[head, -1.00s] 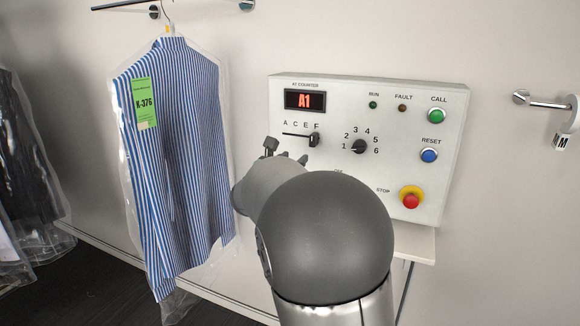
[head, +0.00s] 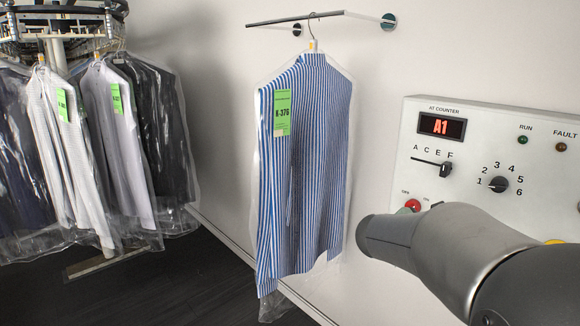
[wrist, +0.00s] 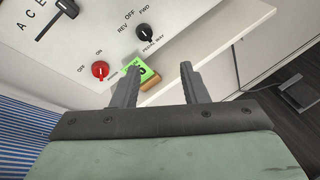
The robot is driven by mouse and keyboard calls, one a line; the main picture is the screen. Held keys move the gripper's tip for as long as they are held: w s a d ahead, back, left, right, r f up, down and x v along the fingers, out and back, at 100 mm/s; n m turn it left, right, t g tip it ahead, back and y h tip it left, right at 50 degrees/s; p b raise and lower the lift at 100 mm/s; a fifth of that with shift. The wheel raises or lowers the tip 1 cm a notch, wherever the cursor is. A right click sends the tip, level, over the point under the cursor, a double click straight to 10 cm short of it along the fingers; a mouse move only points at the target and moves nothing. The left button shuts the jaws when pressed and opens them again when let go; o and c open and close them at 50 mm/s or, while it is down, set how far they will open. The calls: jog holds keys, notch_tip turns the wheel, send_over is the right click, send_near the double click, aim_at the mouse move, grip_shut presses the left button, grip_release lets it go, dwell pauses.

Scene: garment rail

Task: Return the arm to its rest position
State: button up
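My gripper (wrist: 160,70) shows in the wrist view with its two grey fingers apart and nothing held between them. Beyond the fingers lie the control panel's lower edge and a pale shelf (wrist: 185,75). My arm (head: 450,245) reaches in from the lower right in the head view, in front of the control panel (head: 480,130). The gripper's fingers are hidden there behind the arm.
A bagged blue-striped shirt (head: 318,165) tagged K-376 hangs on a wall rail (head: 290,21), left of my arm. Bagged garments (head: 115,130) hang from a conveyor (head: 60,20) at far left. A green tag (wrist: 148,71) lies by the shelf. Dark floor (head: 190,270) is open between.

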jog(key=s+a+f+m+g+y, duration=0.3)
jog(key=s+a+f+m+y, duration=0.3)
jog(key=s, duration=0.7)
jog(key=s+a+f+m+g+y, duration=0.3)
jog(key=s+a+f+m+y, duration=0.3)
jog(key=s+a+f+m, duration=0.4)
jog(key=s+a+m, duration=0.2)
jog(key=s+a, duration=0.1)
jog(key=shift+s+a+g, duration=0.15)
jog(key=shift+a+g, duration=0.05)
jog(key=shift+g, duration=0.1)
dwell(1.2)
